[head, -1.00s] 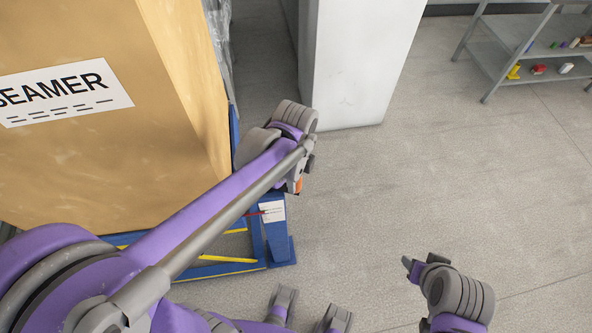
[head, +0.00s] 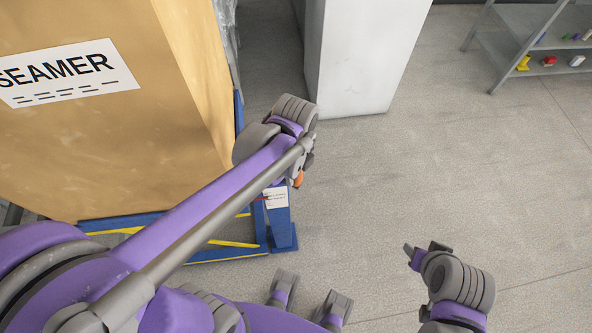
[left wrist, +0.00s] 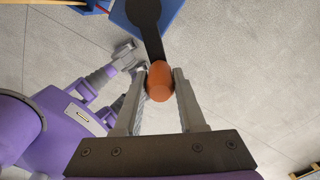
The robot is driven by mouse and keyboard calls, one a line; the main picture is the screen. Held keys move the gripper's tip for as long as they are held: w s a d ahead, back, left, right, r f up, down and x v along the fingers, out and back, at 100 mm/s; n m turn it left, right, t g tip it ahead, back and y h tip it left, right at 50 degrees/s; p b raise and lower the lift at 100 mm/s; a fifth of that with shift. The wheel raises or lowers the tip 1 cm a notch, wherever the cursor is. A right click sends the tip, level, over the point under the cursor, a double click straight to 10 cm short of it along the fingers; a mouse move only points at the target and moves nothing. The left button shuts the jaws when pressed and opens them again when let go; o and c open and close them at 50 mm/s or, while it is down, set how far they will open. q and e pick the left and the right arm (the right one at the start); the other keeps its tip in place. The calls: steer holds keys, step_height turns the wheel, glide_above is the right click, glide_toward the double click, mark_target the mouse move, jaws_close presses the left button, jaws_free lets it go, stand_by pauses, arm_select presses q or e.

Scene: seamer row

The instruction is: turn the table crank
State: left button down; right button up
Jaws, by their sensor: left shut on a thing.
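The table crank shows in the left wrist view as a dark flat arm (left wrist: 152,40) with a rounded orange handle (left wrist: 160,82) at its end. My left gripper (left wrist: 160,88) has its two fingers on either side of this handle and is shut on it. In the head view a bit of the orange handle (head: 298,179) shows below my left wrist, beside the blue lift table (head: 280,228). The crank arm is mostly hidden there. My right gripper (head: 424,252) is over bare floor at the lower right, away from the crank; its jaw opening is unclear.
A large tan box labelled SEAMER (head: 110,150) stands on the blue table at the left. A white cabinet or pillar (head: 365,60) stands behind. A grey shelf (head: 530,60) with small coloured items is at the top right. The floor at the right is clear.

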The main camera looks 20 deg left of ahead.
arm_select(q)
steer(key=c, duration=0.5)
jaws_free()
step_height(320, 180, up, 11)
steer(key=shift+f+p, duration=0.1)
steer(key=shift+p, duration=0.55)
